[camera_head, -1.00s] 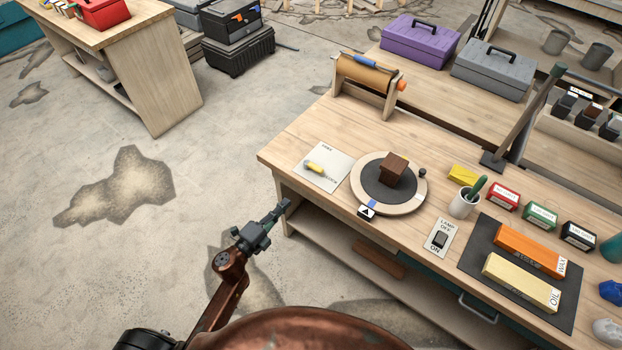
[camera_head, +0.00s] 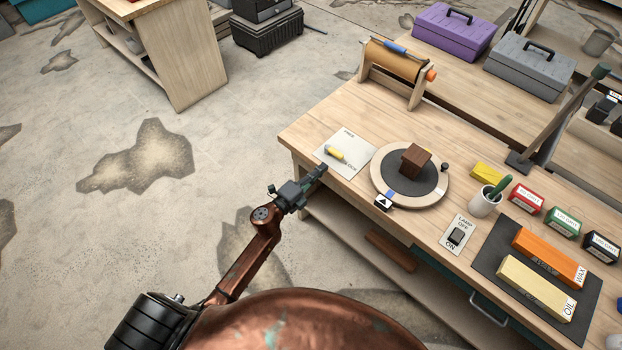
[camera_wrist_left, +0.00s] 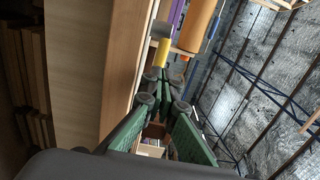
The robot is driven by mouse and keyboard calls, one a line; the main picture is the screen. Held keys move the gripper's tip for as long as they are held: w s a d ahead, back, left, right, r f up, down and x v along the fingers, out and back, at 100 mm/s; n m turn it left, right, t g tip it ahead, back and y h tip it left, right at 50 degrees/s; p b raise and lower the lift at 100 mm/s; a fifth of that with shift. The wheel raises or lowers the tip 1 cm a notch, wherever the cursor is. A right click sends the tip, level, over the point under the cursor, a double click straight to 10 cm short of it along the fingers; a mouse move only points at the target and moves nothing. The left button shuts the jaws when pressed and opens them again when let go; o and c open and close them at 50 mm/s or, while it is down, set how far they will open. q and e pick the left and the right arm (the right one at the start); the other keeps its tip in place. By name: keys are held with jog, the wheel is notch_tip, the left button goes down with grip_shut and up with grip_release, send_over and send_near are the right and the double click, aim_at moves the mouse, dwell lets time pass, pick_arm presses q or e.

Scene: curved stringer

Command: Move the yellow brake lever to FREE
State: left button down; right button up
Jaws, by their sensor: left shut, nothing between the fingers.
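The yellow brake lever (camera_head: 334,153) sits on a white plate (camera_head: 352,143) at the bench's left corner. The lever's yellow end points to the left, away from the grey part. In the left wrist view, the lever (camera_wrist_left: 162,52) shows just beyond the fingertips. My left gripper (camera_head: 321,169) is shut and empty, at the bench's near left edge, short of the lever and apart from it. My right gripper is out of view.
A round turntable (camera_head: 385,190) with a brown block (camera_head: 415,160) stands right of the plate. A paper roll on a stand (camera_head: 392,72) is behind it. A lamp switch (camera_head: 456,236) is nearer the front. Open floor (camera_head: 240,130) lies left of the bench.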

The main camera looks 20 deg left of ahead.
aim_at(336, 157)
pick_arm(q)
jog(key=shift+x, duration=2.3)
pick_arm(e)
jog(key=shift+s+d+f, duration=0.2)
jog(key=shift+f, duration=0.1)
